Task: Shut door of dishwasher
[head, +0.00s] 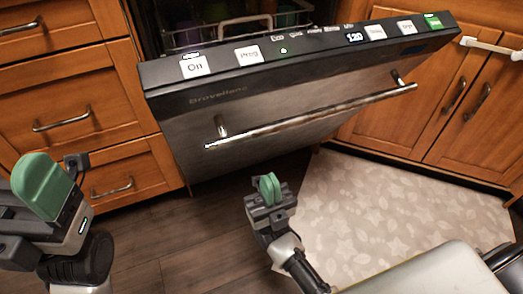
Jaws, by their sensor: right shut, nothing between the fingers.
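The dishwasher door (285,115) is dark and partly open, tilted out from the cabinet front. Its top edge carries a control panel with lit buttons, and a long metal handle (310,118) runs across its face. Behind it, the dishwasher's inside (215,18) shows a rack with dishes. My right gripper (268,184) is shut and empty, with green fingers, below and in front of the door and apart from the handle in the picture. My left gripper (42,185) is at the lower left, in front of the drawers. Its green finger pads face me, so its opening cannot be told.
Wooden drawers (85,105) stand left of the dishwasher, and wooden cabinet doors (450,100) stand right. A patterned mat (390,205) covers the floor at the right; dark floorboards (180,230) are bare at the left.

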